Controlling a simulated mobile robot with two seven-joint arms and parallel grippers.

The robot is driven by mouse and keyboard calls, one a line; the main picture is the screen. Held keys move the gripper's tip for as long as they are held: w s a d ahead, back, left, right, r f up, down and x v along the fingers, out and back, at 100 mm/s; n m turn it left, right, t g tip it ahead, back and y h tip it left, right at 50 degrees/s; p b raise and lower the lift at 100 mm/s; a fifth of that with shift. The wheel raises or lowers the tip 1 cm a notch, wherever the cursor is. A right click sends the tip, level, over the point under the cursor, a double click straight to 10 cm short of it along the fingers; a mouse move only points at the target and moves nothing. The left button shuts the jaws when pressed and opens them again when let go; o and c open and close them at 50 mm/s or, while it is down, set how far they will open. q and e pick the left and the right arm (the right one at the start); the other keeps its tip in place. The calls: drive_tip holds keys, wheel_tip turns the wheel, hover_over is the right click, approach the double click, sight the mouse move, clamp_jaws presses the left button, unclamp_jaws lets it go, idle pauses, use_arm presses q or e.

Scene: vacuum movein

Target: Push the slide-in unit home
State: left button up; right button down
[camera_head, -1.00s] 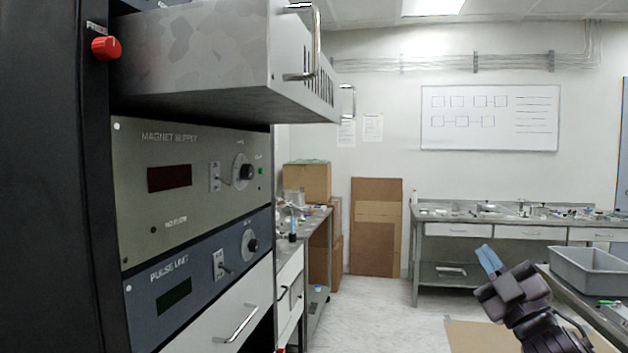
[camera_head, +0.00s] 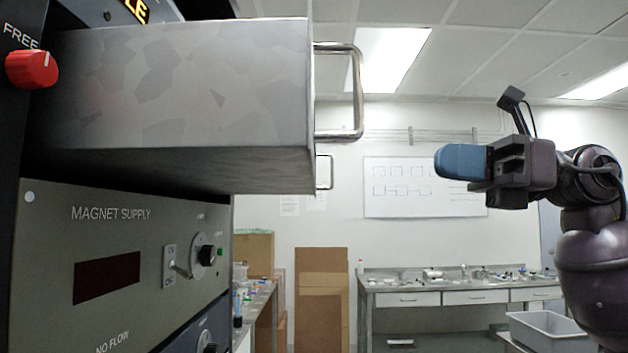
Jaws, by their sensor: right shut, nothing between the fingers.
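The slide-in unit (camera_head: 175,90) is a grey metal box that sticks far out of the rack at the upper left. Its front panel faces right, nearly edge-on, with two metal handles; the near handle (camera_head: 358,92) shows best. My right gripper (camera_head: 447,161) has blue fingertips and is shut and empty. It is to the right of the unit, roughly at the height of the unit's lower part, pointing left, with a clear gap to the handle. My left gripper is not in view.
A red knob (camera_head: 32,69) marked FREE is on the rack's left post. The magnet supply panel (camera_head: 130,250) sits below the unit. A workbench (camera_head: 450,298), a grey bin (camera_head: 545,330) and cardboard (camera_head: 321,300) stand behind. Open air lies between gripper and unit.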

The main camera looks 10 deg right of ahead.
use_arm(q)
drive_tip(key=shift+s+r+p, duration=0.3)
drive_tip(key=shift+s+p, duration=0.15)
drive_tip(key=shift+p, duration=0.1)
use_arm(e)
drive_tip(key=w+a+f+h, duration=0.1)
drive_tip(key=w+a, duration=0.1)
drive_tip(key=a, duration=1.1)
drive_tip(key=shift+w+a+f, duration=0.3)
drive_tip(key=shift+w+f, duration=0.05)
drive_tip(key=p, duration=0.4)
approach(190, 174)
drive_tip(key=a, duration=0.3)
drive_tip(key=w+a, duration=0.1)
drive_tip(key=a, duration=0.5)
drive_tip(key=shift+w+a, duration=0.1)
drive_tip(key=shift+w, duration=0.25)
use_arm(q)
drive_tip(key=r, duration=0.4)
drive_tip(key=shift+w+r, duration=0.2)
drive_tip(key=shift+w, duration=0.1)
use_arm(e)
drive_tip(key=shift+w+a, duration=0.1)
drive_tip(key=shift+a, duration=0.25)
